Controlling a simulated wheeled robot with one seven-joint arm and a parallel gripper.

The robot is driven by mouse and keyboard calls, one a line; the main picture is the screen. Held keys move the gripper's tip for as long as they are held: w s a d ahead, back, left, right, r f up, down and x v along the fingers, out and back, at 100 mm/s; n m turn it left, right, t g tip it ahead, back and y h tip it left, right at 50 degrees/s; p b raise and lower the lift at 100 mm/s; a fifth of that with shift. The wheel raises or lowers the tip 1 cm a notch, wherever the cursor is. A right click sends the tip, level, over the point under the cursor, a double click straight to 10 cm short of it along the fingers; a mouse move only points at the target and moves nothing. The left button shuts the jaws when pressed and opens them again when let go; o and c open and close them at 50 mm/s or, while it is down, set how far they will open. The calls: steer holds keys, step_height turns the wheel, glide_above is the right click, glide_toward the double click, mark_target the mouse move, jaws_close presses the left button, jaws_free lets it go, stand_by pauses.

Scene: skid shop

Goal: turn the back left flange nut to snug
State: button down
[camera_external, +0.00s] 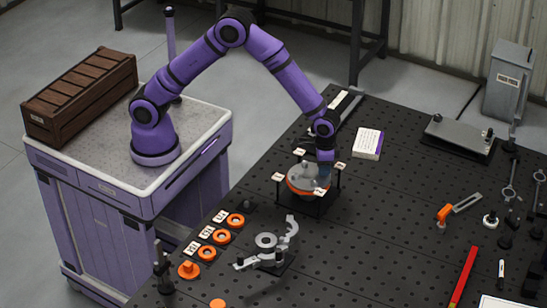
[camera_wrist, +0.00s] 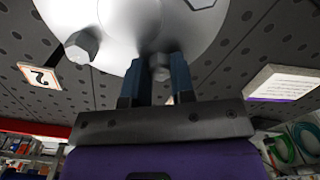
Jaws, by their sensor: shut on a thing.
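The grey round flange (camera_external: 303,177) with an orange rim sits on a dark stand on the bench, with small tag cards around it. My gripper (camera_external: 324,171) points down at the flange's far right edge. In the wrist view the pale flange (camera_wrist: 120,18) fills the top. My gripper (camera_wrist: 160,75) has its two blue fingers closed around a small grey nut (camera_wrist: 160,68) at the flange's rim, mostly hidden between them. Another hex nut (camera_wrist: 82,47) shows to the left, near a tag card marked 2 (camera_wrist: 40,76). I cannot tell the held nut's tightness.
Several orange rings (camera_external: 221,237) and a grey clamp-like fixture (camera_external: 266,242) lie nearer the camera. A white booklet (camera_external: 368,144) lies behind the flange. An orange-handled tool (camera_external: 446,213) and a red bar (camera_external: 464,276) lie to the right. Bare perforated bench lies right of the flange.

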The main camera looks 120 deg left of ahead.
steer(key=shift+m, duration=0.8)
steer(key=c, duration=1)
jaws_free()
steer(key=shift+o, duration=0.2)
steer(key=shift+r, duration=0.1)
step_height(320, 180, up, 11)
steer(key=shift+f, duration=0.2)
